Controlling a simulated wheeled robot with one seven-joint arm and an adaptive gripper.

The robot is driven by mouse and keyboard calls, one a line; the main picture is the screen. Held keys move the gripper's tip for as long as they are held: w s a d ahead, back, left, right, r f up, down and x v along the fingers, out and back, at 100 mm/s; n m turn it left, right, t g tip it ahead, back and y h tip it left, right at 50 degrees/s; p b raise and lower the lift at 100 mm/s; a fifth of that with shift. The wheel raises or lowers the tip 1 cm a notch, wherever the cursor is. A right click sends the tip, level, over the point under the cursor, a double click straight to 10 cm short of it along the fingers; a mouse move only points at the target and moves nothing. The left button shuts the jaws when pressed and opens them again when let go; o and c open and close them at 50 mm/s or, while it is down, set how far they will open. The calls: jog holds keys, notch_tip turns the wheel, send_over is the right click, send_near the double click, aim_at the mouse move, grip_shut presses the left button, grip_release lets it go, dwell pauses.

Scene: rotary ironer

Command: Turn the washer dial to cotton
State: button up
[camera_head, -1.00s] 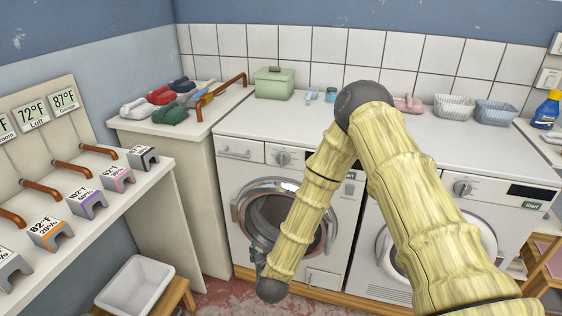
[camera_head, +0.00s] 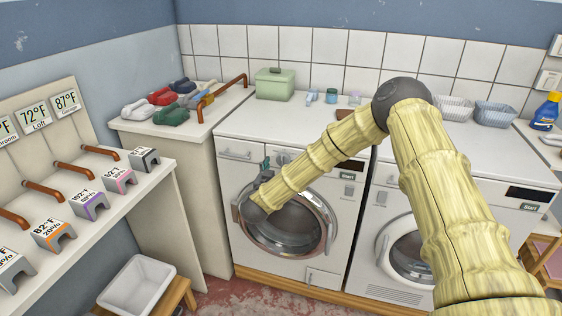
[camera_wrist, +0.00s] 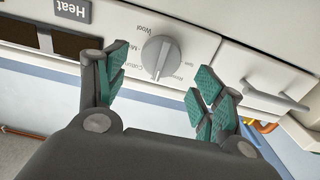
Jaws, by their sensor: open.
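The washer (camera_head: 330,262) is the left front-loader, its round glass door shut. Its dial (camera_wrist: 160,62) is a grey round knob with a raised ridge in the wrist view, where the panel appears upside down. Labels around it include Wool and what looks like Cotton; I cannot tell which one it points to. In the head view the dial (camera_head: 283,157) is beside my gripper (camera_head: 265,163), partly blocked. In the wrist view my gripper (camera_wrist: 160,82) is open, its teal-padded fingers on either side of the dial's picture position, apparently short of touching it.
A drawer with a handle (camera_wrist: 265,95) is beside the dial. A second front-loader (camera_head: 450,205) stands to the right, partly behind my arm. The countertop holds a green box (camera_head: 275,84) and baskets (camera_head: 495,114). A white bin (camera_head: 136,285) sits low at left.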

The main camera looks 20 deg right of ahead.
aim_at(281, 162)
jog(key=shift+x, duration=1.9)
jog(key=c, duration=1)
